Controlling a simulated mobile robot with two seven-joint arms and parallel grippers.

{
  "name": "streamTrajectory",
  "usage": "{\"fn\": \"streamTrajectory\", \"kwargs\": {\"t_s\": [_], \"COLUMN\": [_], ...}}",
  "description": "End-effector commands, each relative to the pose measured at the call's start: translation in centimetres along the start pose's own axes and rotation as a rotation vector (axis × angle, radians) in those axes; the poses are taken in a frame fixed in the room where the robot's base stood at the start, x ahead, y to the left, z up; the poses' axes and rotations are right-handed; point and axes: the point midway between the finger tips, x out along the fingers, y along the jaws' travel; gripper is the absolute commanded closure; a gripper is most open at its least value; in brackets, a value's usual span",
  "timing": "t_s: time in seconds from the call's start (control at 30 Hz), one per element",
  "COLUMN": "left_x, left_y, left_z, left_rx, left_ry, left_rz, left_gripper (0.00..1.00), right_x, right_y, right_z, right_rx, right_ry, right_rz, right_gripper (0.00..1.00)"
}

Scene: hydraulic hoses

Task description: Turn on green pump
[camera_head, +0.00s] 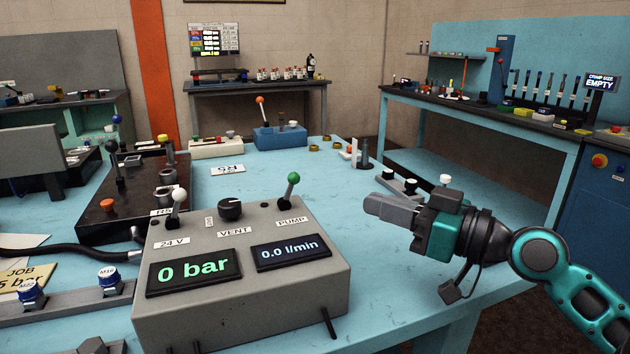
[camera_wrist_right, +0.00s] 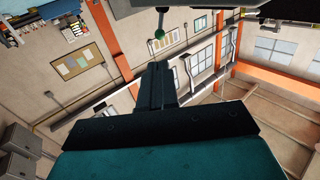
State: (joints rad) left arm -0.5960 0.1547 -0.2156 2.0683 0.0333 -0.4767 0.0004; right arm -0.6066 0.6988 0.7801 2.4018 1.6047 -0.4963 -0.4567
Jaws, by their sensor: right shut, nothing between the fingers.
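The grey pump control box (camera_head: 205,317) stands on the blue table. Its green-knobbed lever (camera_head: 292,179) sits above the PUMP label (camera_head: 292,221) and leans slightly right. The displays read 0 bar (camera_head: 195,271) and 0.0 l/min (camera_head: 291,252). A white-knobbed lever (camera_head: 178,196) is above 24 V, and a black VENT knob (camera_head: 230,208) is between them. My right gripper (camera_head: 372,206) is shut and empty, right of the green lever and apart from it, pointing left. In the wrist view the green knob (camera_wrist_right: 159,34) shows beyond the shut fingers (camera_wrist_right: 157,72). My left gripper is not in view.
A dark valve block (camera_head: 122,219) with levers stands left of the box, with a black hose (camera_head: 65,251) in front of it. A blue box with an orange-knobbed lever (camera_head: 279,137) is at the back. The table right of the control box is mostly clear.

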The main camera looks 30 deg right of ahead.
Motion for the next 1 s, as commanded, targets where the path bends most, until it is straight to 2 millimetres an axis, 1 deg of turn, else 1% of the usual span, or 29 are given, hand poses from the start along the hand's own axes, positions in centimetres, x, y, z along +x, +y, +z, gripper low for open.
{"fn": "streamTrajectory", "kwargs": {"t_s": [0.03, 0.3, 0.7, 0.83, 1.0], "left_x": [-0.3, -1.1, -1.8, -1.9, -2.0], "left_y": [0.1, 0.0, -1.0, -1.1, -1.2], "left_z": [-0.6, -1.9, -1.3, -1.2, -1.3], "left_rx": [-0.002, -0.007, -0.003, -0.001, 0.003], "left_ry": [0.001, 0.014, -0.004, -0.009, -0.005], "left_rz": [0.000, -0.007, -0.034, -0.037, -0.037], "left_gripper": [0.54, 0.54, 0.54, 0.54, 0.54], "right_x": [0.8, 4.5, 9.4, 10.6, 11.6], "right_y": [-0.1, 0.1, 0.0, 0.0, 0.0], "right_z": [-0.4, -0.5, -0.3, -0.2, -0.1], "right_rx": [-0.003, -0.001, 0.001, 0.002, 0.001], "right_ry": [0.000, 0.005, 0.005, 0.004, 0.001], "right_rz": [-0.003, 0.000, 0.001, 0.001, 0.001], "right_gripper": [1.00, 1.00, 1.00, 1.00, 1.00]}}
